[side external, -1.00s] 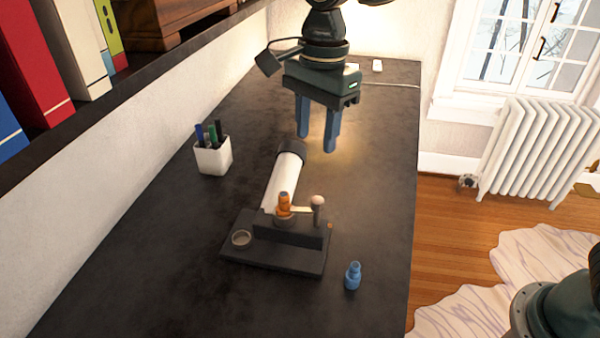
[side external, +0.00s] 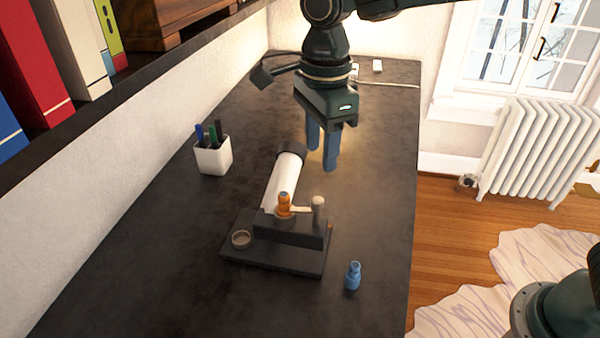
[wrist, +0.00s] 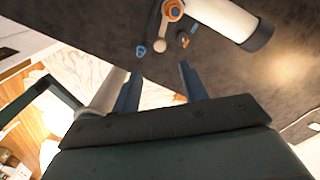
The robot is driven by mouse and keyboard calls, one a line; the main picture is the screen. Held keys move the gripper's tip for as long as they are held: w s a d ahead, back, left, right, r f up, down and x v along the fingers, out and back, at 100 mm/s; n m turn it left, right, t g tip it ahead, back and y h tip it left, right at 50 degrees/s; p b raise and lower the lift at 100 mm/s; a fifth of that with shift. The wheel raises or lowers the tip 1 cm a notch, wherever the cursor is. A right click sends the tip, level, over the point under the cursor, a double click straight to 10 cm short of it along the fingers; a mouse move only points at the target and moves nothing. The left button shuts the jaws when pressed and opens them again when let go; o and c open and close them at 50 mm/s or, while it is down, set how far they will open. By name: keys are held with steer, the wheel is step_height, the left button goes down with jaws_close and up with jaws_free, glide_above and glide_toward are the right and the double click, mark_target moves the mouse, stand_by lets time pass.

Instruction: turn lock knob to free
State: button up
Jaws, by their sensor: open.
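The lock knob, a light lever with a rounded end (side external: 318,205), sits on a dark base block (side external: 275,258) on the desk. Beside it an orange piece (side external: 284,204) stands upright at the lever's other end. In the wrist view the lever's knob (wrist: 178,44) and the orange piece (wrist: 174,10) show near the top. My gripper (side external: 322,160) is open and empty, pointing down above and behind the base, apart from the knob.
A small blue bottle-shaped piece (side external: 353,276) stands on the desk to the right of the base. A white cup of pens (side external: 213,155) stands at the left. A bookshelf (side external: 60,90) runs along the left wall. The dark desk (side external: 150,270) is clear in front.

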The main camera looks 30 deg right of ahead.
mark_target(318, 199)
step_height(318, 199, down, 11)
steer(key=shift+w+r, duration=0.1)
stand_by(0.4)
jaws_close()
